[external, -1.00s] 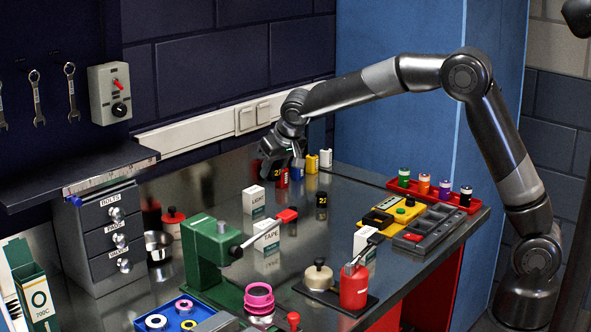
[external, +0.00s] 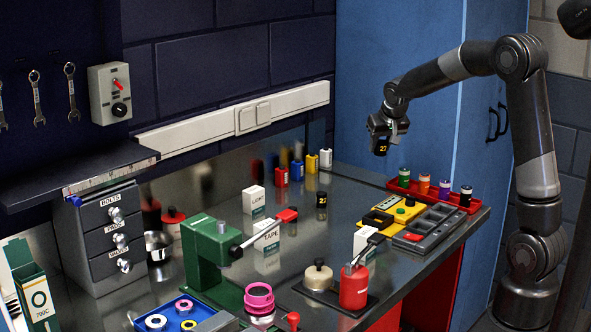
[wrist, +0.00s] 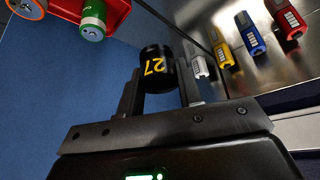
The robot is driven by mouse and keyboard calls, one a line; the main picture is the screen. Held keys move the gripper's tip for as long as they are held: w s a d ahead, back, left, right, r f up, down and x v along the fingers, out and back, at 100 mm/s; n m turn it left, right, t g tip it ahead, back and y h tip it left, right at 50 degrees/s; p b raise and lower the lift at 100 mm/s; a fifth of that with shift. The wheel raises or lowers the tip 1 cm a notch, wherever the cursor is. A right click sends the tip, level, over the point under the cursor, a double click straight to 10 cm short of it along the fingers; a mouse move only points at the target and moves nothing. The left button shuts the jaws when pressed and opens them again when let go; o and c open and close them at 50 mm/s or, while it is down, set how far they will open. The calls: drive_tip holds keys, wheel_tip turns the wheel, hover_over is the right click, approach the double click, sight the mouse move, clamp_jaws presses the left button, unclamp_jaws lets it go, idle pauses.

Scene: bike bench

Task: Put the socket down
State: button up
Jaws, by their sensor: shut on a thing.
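My gripper (external: 381,139) is shut on a black socket (external: 381,148) with a yellow 27 on it. It holds the socket in the air, over the back right part of the bench in the external view, against the blue cabinet. In the wrist view the socket (wrist: 154,68) sits between the two fingers, its number turned sideways. A second black socket (external: 321,200) with yellow marking stands on the bench, to the left of and below my gripper in the picture.
A red tray (external: 462,207) with several coloured rolls lies right of my gripper. Bare metal bench (external: 345,185) lies beside the second socket.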

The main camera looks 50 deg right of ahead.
drive_tip(key=w+a+f, duration=0.6)
drive_tip(key=a+f, duration=0.1)
drive_tip(key=shift+w, duration=0.1)
drive_tip(key=shift+f, duration=2)
drive_tip(key=shift+f, duration=0.1)
drive_tip(key=o, duration=1.1)
drive_tip(key=shift+c, duration=0.2)
drive_tip(key=v, duration=1.1)
drive_tip(key=s+a+r+n+y, duration=0.15)
drive_tip(key=s+r, duration=0.25)
drive_tip(key=s, duration=0.4)
drive_tip(key=s+a+r+n, duration=0.1)
drive_tip(key=s+a+r, duration=0.25)
drive_tip(key=s, duration=0.45)
drive_tip(key=s+a+n+y, duration=0.1)
drive_tip(key=s+a+n, duration=0.1)
drive_tip(key=s, duration=0.6)
drive_tip(key=s+a+n, duration=0.1)
drive_tip(key=s+n, duration=0.1)
drive_tip(key=s, duration=0.6)
drive_tip(key=shift+s+a+f+t+y, duration=0.3)
drive_tip(key=shift+s+a+y, duration=0.05)
drive_tip(key=shift+s+a, duration=0.05)
